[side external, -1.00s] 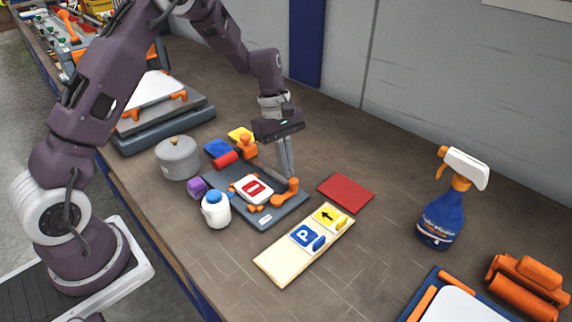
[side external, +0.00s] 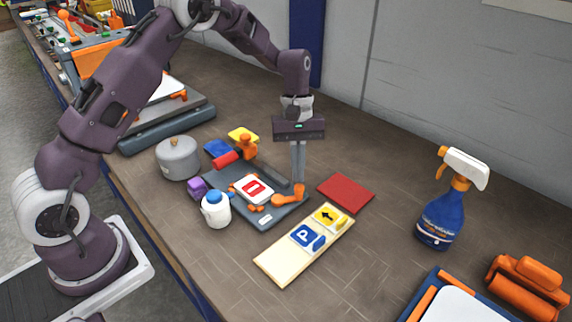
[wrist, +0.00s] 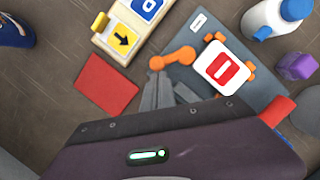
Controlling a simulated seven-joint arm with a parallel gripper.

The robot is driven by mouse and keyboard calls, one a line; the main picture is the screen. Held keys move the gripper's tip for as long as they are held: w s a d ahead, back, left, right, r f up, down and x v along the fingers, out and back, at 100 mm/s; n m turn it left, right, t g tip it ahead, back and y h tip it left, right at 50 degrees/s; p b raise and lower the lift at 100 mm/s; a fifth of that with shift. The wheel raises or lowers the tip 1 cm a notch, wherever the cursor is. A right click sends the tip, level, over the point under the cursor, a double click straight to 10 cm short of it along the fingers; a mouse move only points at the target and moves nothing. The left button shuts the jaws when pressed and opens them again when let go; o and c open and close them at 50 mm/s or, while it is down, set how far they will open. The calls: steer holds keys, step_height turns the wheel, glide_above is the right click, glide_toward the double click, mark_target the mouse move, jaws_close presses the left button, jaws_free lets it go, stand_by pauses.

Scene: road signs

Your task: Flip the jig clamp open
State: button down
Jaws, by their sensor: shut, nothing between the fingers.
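The jig is a dark grey plate (side external: 281,216) on the bench, with a white sign plate bearing a red symbol (side external: 253,188) on it. The orange jig clamp (side external: 287,200) is an arm with a rounded end at the plate's right side; it also shows in the wrist view (wrist: 172,57), lying clear of the sign plate. My gripper (side external: 298,182) is shut and empty, pointing down right behind the clamp's rounded end. In the wrist view its fingertips (wrist: 160,78) are close beside that end. I cannot tell whether they touch it.
A red pad (side external: 345,193) and a wooden board (side external: 280,264) with blue and yellow signs lie right of the jig. A white bottle (side external: 216,210), purple block (side external: 197,187), grey pot (side external: 178,157) and orange-handled stamp (side external: 246,146) stand around it. A spray bottle (side external: 440,218) stands farther right.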

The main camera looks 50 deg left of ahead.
steer(key=d+m, duration=0.2)
steer(key=m, duration=0.1)
steer(key=shift+s+m+g+y, duration=0.15)
steer(key=shift+m+g+y, duration=0.15)
steer(key=shift+s+d+m+g+y, duration=0.2)
steer(key=shift+d+m, duration=0.3)
steer(key=shift+m, duration=0.45)
steer(key=shift+s+d+m+g+y, duration=0.1)
steer(key=shift+s+d+m+y, duration=0.3)
steer(key=shift+m, duration=0.55)
steer(key=shift+d, duration=0.1)
steer(key=w, duration=0.2)
steer(key=w+a, duration=0.1)
steer(key=shift+w+r, duration=0.35)
steer(key=v, duration=1)
steer(key=shift+a, duration=0.2)
steer(key=shift+r, duration=0.15)
